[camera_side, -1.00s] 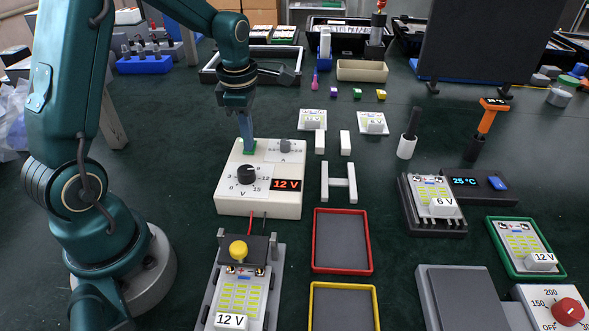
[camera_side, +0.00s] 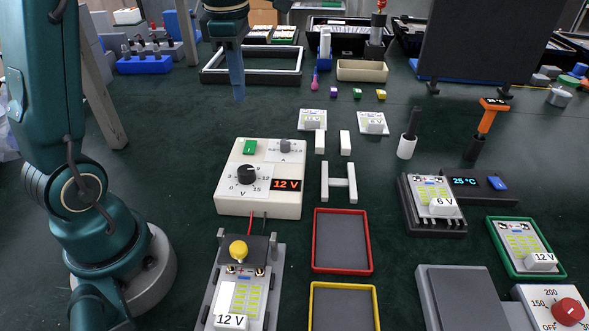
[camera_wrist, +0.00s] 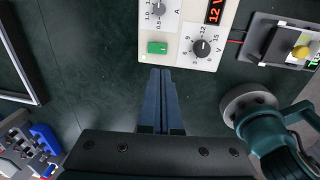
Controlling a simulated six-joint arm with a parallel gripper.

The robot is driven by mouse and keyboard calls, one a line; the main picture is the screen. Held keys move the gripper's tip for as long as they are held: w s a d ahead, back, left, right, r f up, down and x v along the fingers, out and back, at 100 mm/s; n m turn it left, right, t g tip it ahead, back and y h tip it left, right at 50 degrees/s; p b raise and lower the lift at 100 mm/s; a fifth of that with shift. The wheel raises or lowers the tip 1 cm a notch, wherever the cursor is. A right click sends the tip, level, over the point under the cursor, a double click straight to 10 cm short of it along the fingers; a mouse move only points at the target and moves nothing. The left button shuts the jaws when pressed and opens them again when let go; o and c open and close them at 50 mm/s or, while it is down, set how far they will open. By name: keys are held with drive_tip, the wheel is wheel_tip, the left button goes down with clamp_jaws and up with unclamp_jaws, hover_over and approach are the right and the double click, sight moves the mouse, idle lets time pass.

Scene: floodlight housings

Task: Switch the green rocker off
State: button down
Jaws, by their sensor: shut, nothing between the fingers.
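The green rocker (camera_side: 249,147) sits at the top left of the white power supply box (camera_side: 228,204). It also shows in the wrist view (camera_wrist: 157,47), with nothing over it. The box's orange display (camera_side: 287,185) reads 12 V. My gripper (camera_side: 239,98) is shut and empty, raised in the air behind the box and apart from the rocker. In the wrist view its blue fingers (camera_wrist: 161,72) are together and point toward the rocker's side of the box. Which way the rocker is tipped is too small to tell.
A fixture with a yellow knob (camera_side: 238,251) and a 12 V board stands in front of the box, joined by wires. A red-rimmed tray (camera_side: 315,240) and white blocks (camera_side: 345,143) lie to the right. A dark frame (camera_side: 210,76) lies behind. Open mat surrounds the box's left side.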

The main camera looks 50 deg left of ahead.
sight(249, 143)
drive_tip(key=shift+d+r, duration=0.1)
drive_tip(key=shift+r, duration=0.95)
drive_tip(key=shift+w+a+r, duration=0.15)
drive_tip(key=shift+w+a, duration=0.25)
drive_tip(key=shift+a, duration=0.25)
drive_tip(key=f, duration=0.8)
drive_tip(key=w+a+f, duration=0.1)
drive_tip(key=f, duration=0.3)
drive_tip(key=shift+f, duration=0.3)
drive_tip(key=shift+w+a+f, duration=0.1)
drive_tip(key=shift+f, duration=0.55)
